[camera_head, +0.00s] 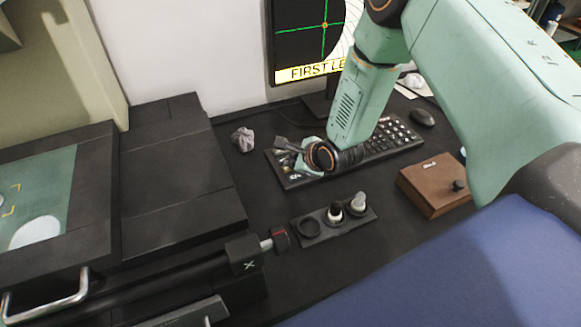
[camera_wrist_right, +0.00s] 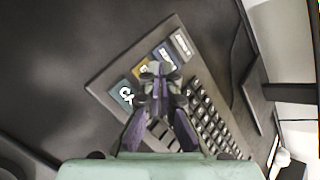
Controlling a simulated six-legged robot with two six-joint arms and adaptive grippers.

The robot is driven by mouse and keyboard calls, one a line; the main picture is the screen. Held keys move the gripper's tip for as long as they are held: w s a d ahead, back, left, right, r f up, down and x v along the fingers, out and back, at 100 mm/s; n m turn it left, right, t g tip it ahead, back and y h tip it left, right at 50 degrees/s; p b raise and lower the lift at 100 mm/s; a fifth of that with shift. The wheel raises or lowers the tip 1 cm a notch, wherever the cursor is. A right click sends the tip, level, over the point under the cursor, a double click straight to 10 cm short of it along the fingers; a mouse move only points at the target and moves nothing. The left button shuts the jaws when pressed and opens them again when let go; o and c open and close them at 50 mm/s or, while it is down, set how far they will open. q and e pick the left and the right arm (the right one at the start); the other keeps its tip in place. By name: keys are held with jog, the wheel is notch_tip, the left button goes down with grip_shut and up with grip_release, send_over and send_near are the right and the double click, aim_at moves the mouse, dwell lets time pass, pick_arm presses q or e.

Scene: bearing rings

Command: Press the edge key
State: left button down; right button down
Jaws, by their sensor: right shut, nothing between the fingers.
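A black keyboard (camera_head: 384,148) lies on the dark desk below the monitor, and it also shows in the wrist view (camera_wrist_right: 205,92). At its end in the wrist view is a row of large keys: a teal key (camera_wrist_right: 122,93), an orange key (camera_wrist_right: 139,71), a blue key (camera_wrist_right: 165,56) and a grey key (camera_wrist_right: 182,44). Their labels are too small to read, so I cannot tell which is the edge key. My right gripper (camera_wrist_right: 157,78) is shut and empty over this row, partly covering the orange key. In the head view my right gripper (camera_head: 284,146) is over the keyboard's left end. Contact cannot be told. My left gripper is out of view.
A monitor (camera_head: 308,30) with a green crosshair stands behind. A mouse (camera_head: 422,118) is at the right, a crumpled grey lump (camera_head: 243,139) at the left. In front are a black holder (camera_head: 309,240) with round pieces and a brown box (camera_head: 428,188) with a knob.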

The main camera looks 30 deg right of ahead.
aim_at(292, 169)
jog(key=shift+f, duration=0.25)
dwell(0.3)
jog(key=shift+r, duration=0.8)
jog(key=shift+p, duration=0.3)
jog(key=shift+r+p, duration=1.7)
jog(key=shift+r, duration=0.85)
